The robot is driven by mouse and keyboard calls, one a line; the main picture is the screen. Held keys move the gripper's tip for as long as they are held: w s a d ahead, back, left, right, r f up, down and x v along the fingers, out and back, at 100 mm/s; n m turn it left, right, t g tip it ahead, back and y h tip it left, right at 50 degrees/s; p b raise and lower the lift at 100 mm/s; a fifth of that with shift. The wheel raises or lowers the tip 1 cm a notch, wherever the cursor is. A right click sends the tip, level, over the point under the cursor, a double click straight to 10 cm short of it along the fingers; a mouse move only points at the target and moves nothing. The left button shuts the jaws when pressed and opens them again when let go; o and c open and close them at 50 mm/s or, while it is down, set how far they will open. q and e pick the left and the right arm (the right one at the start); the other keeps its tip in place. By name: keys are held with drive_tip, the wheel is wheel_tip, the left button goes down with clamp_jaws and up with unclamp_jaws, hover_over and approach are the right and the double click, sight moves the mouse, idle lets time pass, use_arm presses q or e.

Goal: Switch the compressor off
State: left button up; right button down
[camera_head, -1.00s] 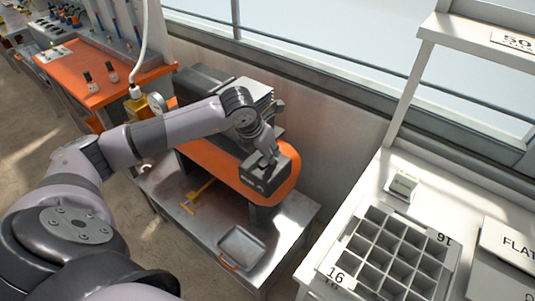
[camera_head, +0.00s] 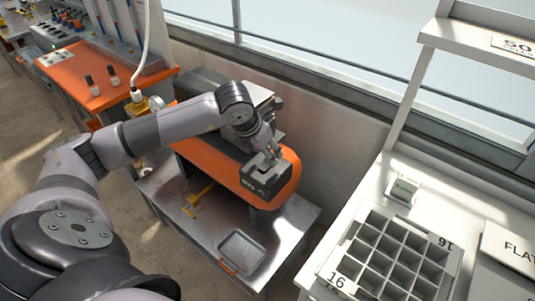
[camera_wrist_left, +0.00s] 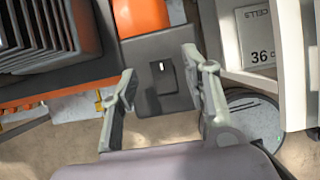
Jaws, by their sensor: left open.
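The compressor has an orange tank (camera_head: 287,187) on a metal bench, with a dark grey switch box (camera_head: 262,186) at its near end. The orange tank also shows in the left wrist view (camera_wrist_left: 140,16). On the box (camera_wrist_left: 180,47) there is a dark switch panel with a small black-and-white rocker (camera_wrist_left: 161,68); its on or off position is too small to tell. My left gripper (camera_head: 266,160) is over the box. In the left wrist view its open fingers (camera_wrist_left: 166,95) stand either side of the switch panel, with nothing between them. My right gripper is not in view.
A metal tray (camera_head: 241,252) and a yellow tool (camera_head: 198,200) lie on the bench (camera_head: 285,235). A white table with a cell tray (camera_head: 368,268) stands at the right. An orange table (camera_head: 85,75) with two small bottles is at the back left. A wall runs behind the compressor.

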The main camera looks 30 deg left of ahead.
use_arm(q)
drive_tip(key=v, duration=0.9)
drive_tip(key=shift+r, duration=0.1)
